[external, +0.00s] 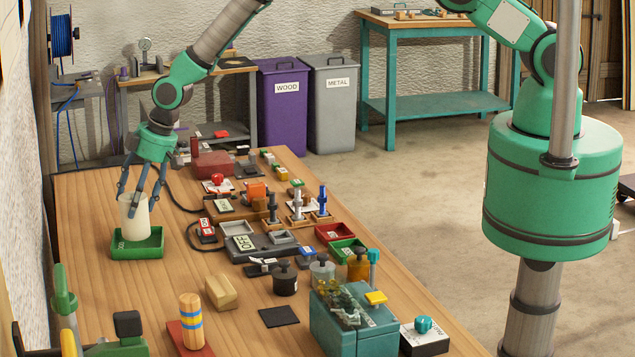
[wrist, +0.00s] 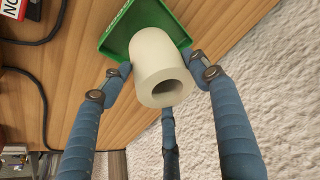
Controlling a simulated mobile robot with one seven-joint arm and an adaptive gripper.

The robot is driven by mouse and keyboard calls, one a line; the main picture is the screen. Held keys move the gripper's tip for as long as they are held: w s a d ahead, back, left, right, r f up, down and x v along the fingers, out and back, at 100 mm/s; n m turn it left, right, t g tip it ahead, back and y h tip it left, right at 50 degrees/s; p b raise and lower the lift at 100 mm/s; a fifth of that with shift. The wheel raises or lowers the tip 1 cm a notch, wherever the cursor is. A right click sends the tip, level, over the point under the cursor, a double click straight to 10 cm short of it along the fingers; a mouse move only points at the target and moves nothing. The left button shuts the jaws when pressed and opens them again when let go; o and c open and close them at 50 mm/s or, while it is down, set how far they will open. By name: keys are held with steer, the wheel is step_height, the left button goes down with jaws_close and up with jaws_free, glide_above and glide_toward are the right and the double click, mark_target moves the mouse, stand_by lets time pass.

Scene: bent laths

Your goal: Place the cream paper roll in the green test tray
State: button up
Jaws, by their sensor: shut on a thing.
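The cream paper roll (external: 133,214) is a short thick tube with a hole through its middle. It is upright at the green test tray (external: 150,251) on the left part of the bench. In the wrist view the roll (wrist: 158,57) covers part of the tray (wrist: 113,36). My gripper (external: 138,193) has its blue fingers around the upper part of the roll from above and is shut on it. The roll's lower end appears to be inside or just over the tray; I cannot tell whether it touches the tray's floor.
A wooden block (external: 221,292) and a striped cylinder (external: 191,321) stand nearer the front. A grey device marked OFF (external: 262,246) is to the right, with black cables between. The wall runs close along the left. Bare wood lies in front of the tray.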

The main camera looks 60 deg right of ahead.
mark_target(137, 213)
steer(key=shift+f+p, duration=0.4)
steer(key=shift+f, duration=1.15)
steer(key=shift+f, duration=0.15)
steer(key=o, duration=1.2)
steer(key=b+v, duration=0.1)
steer(key=v, duration=1.1)
steer(key=shift+b, duration=0.3)
steer(key=shift+r, duration=0.2)
